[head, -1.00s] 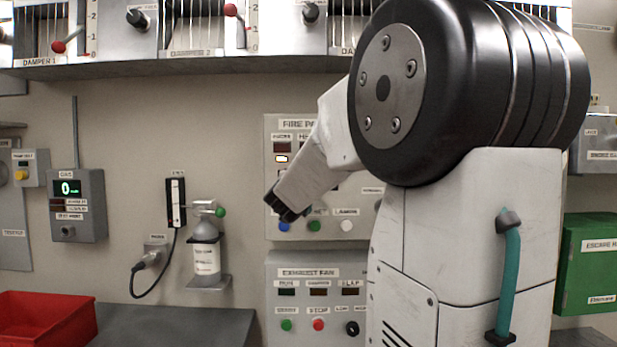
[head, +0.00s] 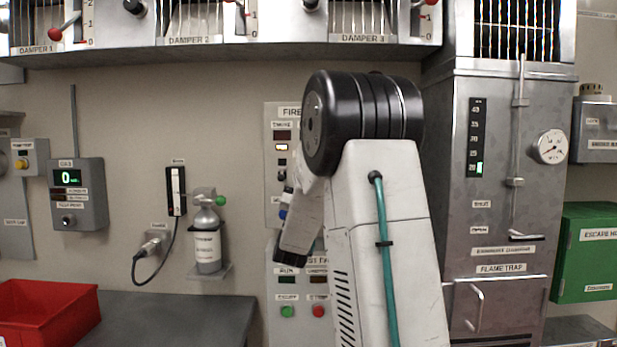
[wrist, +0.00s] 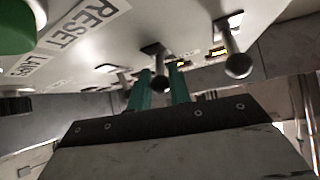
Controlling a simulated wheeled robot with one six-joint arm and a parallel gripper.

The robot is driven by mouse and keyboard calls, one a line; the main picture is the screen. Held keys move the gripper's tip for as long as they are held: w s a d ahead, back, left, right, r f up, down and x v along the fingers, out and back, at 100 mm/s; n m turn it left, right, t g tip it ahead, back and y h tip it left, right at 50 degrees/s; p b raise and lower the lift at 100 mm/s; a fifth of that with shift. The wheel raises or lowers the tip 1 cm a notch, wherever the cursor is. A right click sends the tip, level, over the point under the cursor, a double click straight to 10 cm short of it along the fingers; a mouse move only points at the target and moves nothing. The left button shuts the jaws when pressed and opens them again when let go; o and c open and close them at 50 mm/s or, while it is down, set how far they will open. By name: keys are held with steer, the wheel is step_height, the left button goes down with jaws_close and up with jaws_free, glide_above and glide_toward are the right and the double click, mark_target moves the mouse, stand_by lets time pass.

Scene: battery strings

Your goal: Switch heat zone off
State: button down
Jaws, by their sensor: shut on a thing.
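The fire panel (head: 278,112) is on the back wall in the head view, mostly hidden behind my arm. A small lit indicator shows on its left side; its heat zone label is hidden. In the wrist view the panel underside view shows a RESET label, a green button (wrist: 14,27) and several ball-ended toggle levers. My gripper (wrist: 160,82) has its two teal fingers on either side of one lever (wrist: 157,62), shut on it. Another lever (wrist: 236,52) stands free to the right. I cannot read which lever is the heat zone's.
The exhaust fan panel (head: 288,332) is below, partly covered by my arm. A gas bottle (head: 207,248) and gas meter (head: 78,212) hang left. The flame trap cabinet (head: 505,250) stands right. A damper shelf (head: 215,50) runs above. A red bin (head: 45,312) sits lower left.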

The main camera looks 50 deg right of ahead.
steer(key=shift+d+f+h, duration=0.1)
steer(key=shift+f+h, duration=0.05)
steer(key=shift+h, duration=0.25)
steer(key=c, duration=1.4)
jaws_free()
steer(key=shift+o, duration=0.2)
steer(key=v, duration=0.8)
